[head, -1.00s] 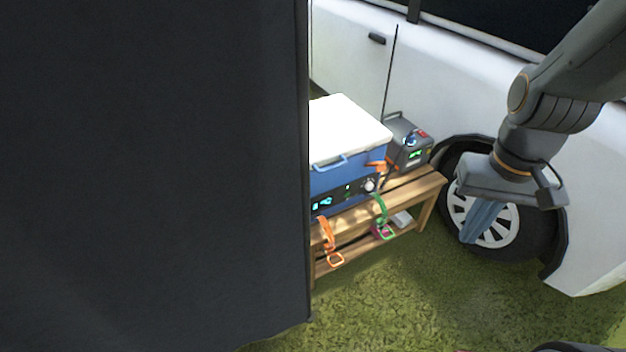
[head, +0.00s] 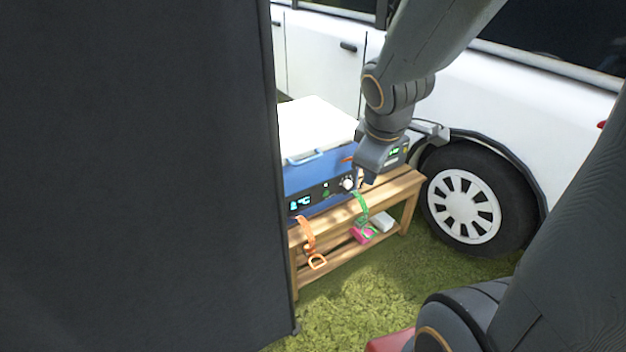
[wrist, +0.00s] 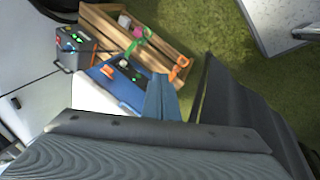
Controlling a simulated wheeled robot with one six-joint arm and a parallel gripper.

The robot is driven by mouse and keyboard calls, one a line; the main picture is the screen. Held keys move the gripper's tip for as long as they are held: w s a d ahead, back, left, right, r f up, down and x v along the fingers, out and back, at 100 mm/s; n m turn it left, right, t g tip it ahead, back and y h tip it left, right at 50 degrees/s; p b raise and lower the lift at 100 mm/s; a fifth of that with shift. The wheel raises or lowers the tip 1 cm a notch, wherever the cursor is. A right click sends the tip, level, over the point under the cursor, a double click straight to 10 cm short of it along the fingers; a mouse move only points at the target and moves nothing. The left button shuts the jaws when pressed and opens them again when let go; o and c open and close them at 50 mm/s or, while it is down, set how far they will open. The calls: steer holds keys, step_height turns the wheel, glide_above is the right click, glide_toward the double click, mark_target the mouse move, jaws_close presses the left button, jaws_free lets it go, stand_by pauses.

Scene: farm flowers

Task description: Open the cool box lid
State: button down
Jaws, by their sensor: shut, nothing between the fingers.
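The cool box has a blue body (head: 318,178) and a white lid (head: 312,122), and stands on a wooden bench. The lid is down. A light-blue handle (head: 305,157) is on its front, above a dark panel with a lit display and a knob. My gripper (head: 368,178) is over the box's right front corner in the head view, its fingers mostly hidden there. In the wrist view my fingers (wrist: 160,98) are shut and empty, in front of the blue body (wrist: 122,82) and white lid (wrist: 92,97). Whether they touch the box I cannot tell.
The slatted bench (head: 400,190) carries a grey powered unit (head: 400,150) right of the box. Orange (head: 308,235) and green (head: 361,205) straps hang in front. A white vehicle (head: 325,60) stands behind. A large dark panel (head: 140,180) blocks the head view's left.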

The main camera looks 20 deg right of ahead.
steer(key=w+d+f+n+t+y+b, duration=0.1)
steer(key=w+f+n+t+b, duration=0.25)
steer(key=w+n+b, duration=0.5)
steer(key=w+d+f+n+t+y+b, duration=0.1)
steer(key=w+f+n+t+b, duration=0.4)
steer(key=n+b, duration=0.65)
steer(key=w+a+f+n+g+y+b, duration=0.25)
steer(key=w+a+f+n+b, duration=0.45)
steer(key=w+f+n+b, duration=0.55)
step_height(320, 180, up, 7)
steer(key=s+m+t, duration=0.1)
steer(key=s, duration=0.1)
steer(key=shift+y, duration=0.35)
steer(key=shift+d+m+p, duration=0.1)
steer(key=shift+m+p, duration=0.15)
steer(key=shift+p, duration=0.25)
